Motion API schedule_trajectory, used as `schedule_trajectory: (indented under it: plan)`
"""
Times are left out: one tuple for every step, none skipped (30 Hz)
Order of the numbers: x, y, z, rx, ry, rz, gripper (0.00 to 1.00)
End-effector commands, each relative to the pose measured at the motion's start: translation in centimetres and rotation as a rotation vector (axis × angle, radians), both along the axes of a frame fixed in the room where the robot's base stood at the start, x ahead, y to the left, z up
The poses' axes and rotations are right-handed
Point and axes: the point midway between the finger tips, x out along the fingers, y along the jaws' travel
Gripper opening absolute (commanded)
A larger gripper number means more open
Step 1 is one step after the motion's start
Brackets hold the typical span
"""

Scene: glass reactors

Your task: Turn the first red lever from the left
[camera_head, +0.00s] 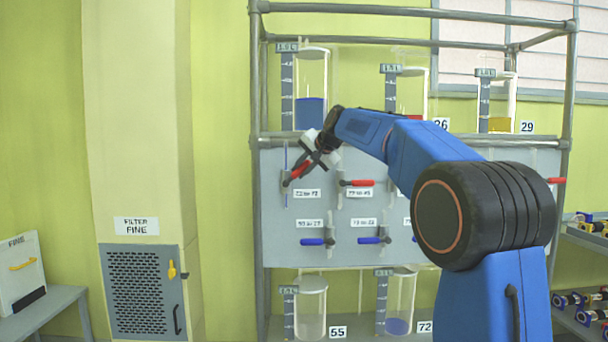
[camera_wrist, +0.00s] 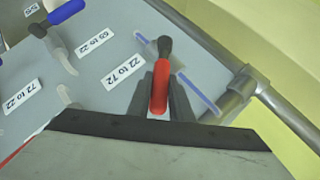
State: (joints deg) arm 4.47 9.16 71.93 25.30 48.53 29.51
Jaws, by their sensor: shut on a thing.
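The first red lever from the left (camera_head: 297,173) is on the grey valve panel (camera_head: 343,250), at its upper left. It is tilted, with its handle rising to the right. My gripper (camera_head: 311,160) is at this handle and partly covers it. In the wrist view the red handle (camera_wrist: 159,92) lies between the two dark fingers, which are shut on it. Its dark pivot end (camera_wrist: 165,46) sticks out beyond the fingers. A label reading "22 to 72" (camera_wrist: 123,73) is beside it. A second red lever (camera_head: 358,183) lies level to the right.
Two blue levers (camera_head: 313,241) (camera_head: 372,239) lie level in the row below. Glass reactors stand above, one with blue liquid (camera_head: 310,113). A metal frame post (camera_head: 257,200) runs close to the left of the gripper. My arm hides the panel's right part.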

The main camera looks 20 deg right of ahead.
Motion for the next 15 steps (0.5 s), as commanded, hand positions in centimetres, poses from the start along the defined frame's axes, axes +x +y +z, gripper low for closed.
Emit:
schedule_trajectory:
  plan:
    - [0.07, 0.33, 0.16, -0.029, 0.007, 0.004, 0.00]
    - [0.08, 0.41, 0.28, -0.044, 0.010, 0.003, 0.00]
    - [0.10, 0.53, 0.40, -0.065, 0.015, 0.003, 0.00]
    - [0.11, 0.61, 0.44, -0.081, 0.019, 0.003, 0.00]
    - [0.12, 0.70, 0.50, -0.094, 0.022, 0.003, 0.00]
    - [0.14, 0.77, 0.60, -0.111, 0.026, 0.003, 0.00]
    - [0.17, 0.79, 0.63, -0.123, 0.029, 0.003, 0.00]
    - [0.19, 0.85, 0.66, -0.133, 0.032, 0.002, 0.00]
    - [0.20, 0.91, 0.67, -0.146, 0.037, 0.002, 0.00]
    - [0.21, 0.98, 0.70, -0.156, 0.039, 0.003, 0.00]
    - [0.22, 1.04, 0.75, -0.163, 0.041, 0.003, 0.00]
    - [0.24, 1.07, 0.78, -0.173, 0.043, 0.003, 0.00]
    - [0.25, 1.11, 0.80, -0.179, 0.044, 0.003, 0.00]
    - [0.25, 1.13, 0.80, -0.183, 0.045, 0.003, 0.00]
    - [0.26, 1.14, 0.81, -0.188, 0.047, 0.002, 0.00]
